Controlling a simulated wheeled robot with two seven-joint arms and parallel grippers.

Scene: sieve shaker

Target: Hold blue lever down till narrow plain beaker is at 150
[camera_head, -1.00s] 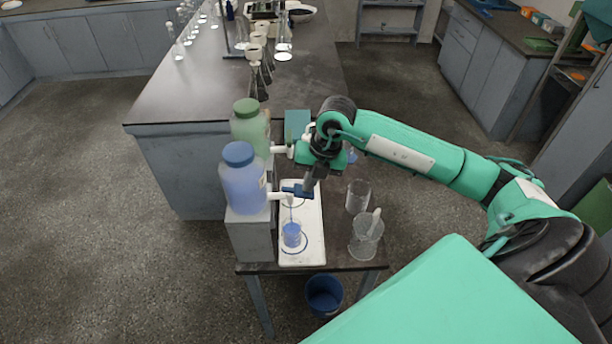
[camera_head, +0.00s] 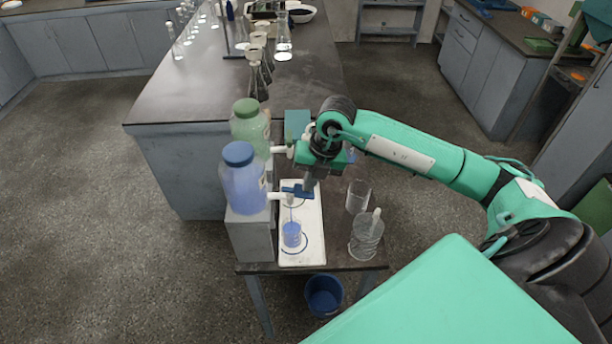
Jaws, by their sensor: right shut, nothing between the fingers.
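The blue-capped jar (camera_head: 240,183) of blue liquid stands on a grey block. The blue lever (camera_head: 297,192) sits on its white spout. My right gripper (camera_head: 309,188) is shut and empty, with its tips at the right end of the lever; touching looks likely but is too small to be sure. A narrow beaker (camera_head: 291,233) stands under the spout on the white tray (camera_head: 305,259), inside a drawn ring, and holds blue liquid. A thin stream seems to run from the spout into it. Its scale marks are too small to read. My left gripper is not in view.
A green-capped jar (camera_head: 249,123) stands behind the blue one. Two clear beakers stand right of the tray: one empty (camera_head: 357,197), and one with a rod (camera_head: 366,239). A blue bucket (camera_head: 323,295) is on the floor below.

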